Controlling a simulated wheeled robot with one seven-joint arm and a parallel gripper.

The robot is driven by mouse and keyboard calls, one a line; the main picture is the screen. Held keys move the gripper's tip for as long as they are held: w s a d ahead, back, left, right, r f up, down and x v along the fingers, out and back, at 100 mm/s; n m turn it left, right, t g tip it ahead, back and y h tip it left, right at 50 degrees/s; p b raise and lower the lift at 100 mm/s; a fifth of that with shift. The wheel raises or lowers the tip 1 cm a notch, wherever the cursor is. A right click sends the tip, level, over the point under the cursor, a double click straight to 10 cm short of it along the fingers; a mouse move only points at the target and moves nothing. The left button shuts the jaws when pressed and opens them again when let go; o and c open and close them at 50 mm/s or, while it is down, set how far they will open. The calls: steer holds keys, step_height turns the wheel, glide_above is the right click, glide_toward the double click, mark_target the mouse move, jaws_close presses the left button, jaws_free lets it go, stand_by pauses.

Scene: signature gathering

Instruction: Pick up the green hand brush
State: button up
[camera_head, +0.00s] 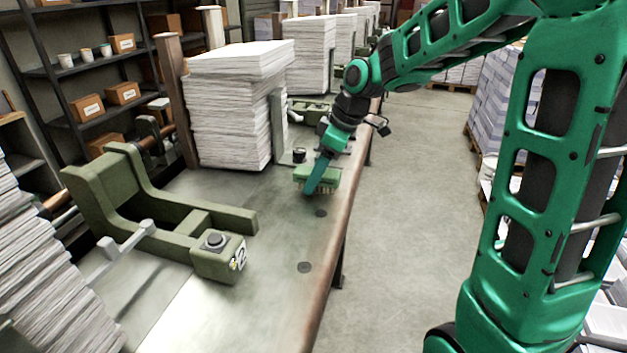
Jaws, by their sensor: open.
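The green hand brush (329,180) lies on the workbench near its right edge, with pale bristles showing along its lower side. My gripper (313,187) is at the brush, reaching down from the upper right. One teal finger shows in front of the left part of the brush and hides some of it. The jaws are open. The other finger is not clearly visible, and I cannot tell whether either finger touches the brush.
A tall paper stack (232,105) stands left of the brush. A green machine frame (160,210) marked 2 sits nearer on the bench (275,305). A small dark cup (299,155) is just behind the brush. The floor (410,220) right of the bench is clear.

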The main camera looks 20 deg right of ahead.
steer(key=shift+f, duration=0.25)
stand_by(0.3)
steer(key=c, duration=1.2)
